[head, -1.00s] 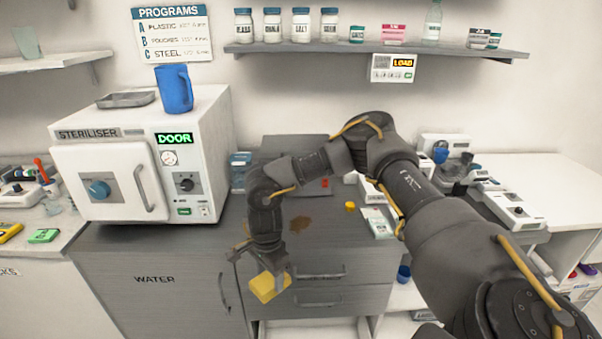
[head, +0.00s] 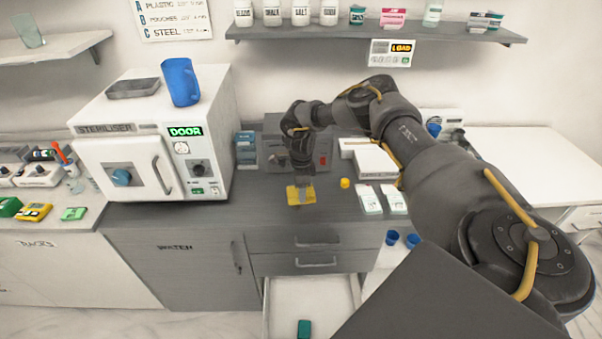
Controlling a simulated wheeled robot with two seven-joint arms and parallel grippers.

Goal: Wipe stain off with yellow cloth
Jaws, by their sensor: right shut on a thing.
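The yellow cloth (head: 308,197) lies flat against the dark grey counter in the middle of the head view. My right gripper (head: 302,188) points down and is shut on the cloth, pressing it at or just above the counter top. A small brown bit of the stain (head: 297,207) seems to show at the cloth's lower edge; the rest is hidden under the cloth and gripper. My left gripper is not in view.
A white steriliser (head: 130,165) with a blue mug (head: 180,82) on top stands to the left. A small yellow cap (head: 345,183) and white packets (head: 369,199) lie to the right. An open drawer (head: 285,300) is below. A shelf (head: 370,34) runs above.

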